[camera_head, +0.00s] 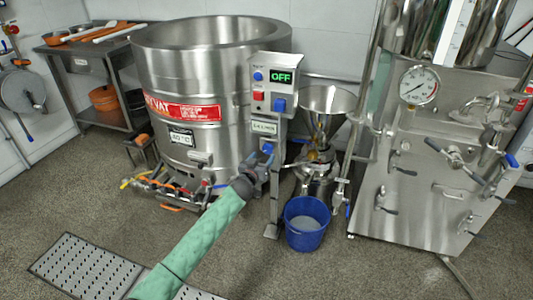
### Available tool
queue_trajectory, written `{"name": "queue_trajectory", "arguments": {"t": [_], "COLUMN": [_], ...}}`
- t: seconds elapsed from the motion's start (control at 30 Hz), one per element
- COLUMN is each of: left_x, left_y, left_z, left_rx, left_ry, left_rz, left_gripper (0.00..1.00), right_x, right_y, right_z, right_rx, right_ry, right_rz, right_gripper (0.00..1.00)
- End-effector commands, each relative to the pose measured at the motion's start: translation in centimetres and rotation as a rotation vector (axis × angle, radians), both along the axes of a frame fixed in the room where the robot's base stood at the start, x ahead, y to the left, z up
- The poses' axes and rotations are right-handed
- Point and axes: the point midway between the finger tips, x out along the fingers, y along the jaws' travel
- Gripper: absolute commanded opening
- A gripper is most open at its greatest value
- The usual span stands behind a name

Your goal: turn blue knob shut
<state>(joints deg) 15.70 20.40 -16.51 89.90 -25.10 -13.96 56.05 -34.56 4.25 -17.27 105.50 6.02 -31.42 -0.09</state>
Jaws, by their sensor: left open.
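A grey control box (270,88) on a post carries a green "OFF" display (281,77), a round blue knob (258,76), a red button (258,96) and a larger blue knob (279,105). A smaller labelled box (265,127) sits below on the same post, with another blue knob (266,148) under its label. My left gripper (264,160) is open, just below and in front of this lower knob. I cannot tell whether its fingers touch the knob. My green-sleeved left arm reaches it from the bottom left. My right gripper is not in view.
A large steel vat (200,70) stands behind the post. A mill with a steel funnel (326,105) and a blue bucket (306,223) are to the right. A steel machine with a gauge (419,86) stands far right.

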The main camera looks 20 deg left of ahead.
Motion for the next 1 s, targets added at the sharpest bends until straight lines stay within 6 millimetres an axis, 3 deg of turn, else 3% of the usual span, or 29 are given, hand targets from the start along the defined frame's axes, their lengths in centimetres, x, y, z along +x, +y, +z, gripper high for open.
{"name": "queue_trajectory", "arguments": {"t": [0.33, 0.77, 1.0], "left_x": [4.0, 4.8, 4.8], "left_y": [-0.4, -0.5, -0.5], "left_z": [0.0, -0.1, 0.0], "left_rx": [0.0, 0.0, 0.0], "left_ry": [0.001, 0.001, 0.001], "left_rz": [0.001, 0.0, 0.0], "left_gripper": [0.65, 0.65, 0.21], "right_x": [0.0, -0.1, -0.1], "right_y": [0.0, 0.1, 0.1], "right_z": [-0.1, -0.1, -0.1], "right_rx": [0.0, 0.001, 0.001], "right_ry": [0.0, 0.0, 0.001], "right_rz": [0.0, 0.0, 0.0], "right_gripper": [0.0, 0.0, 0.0]}}
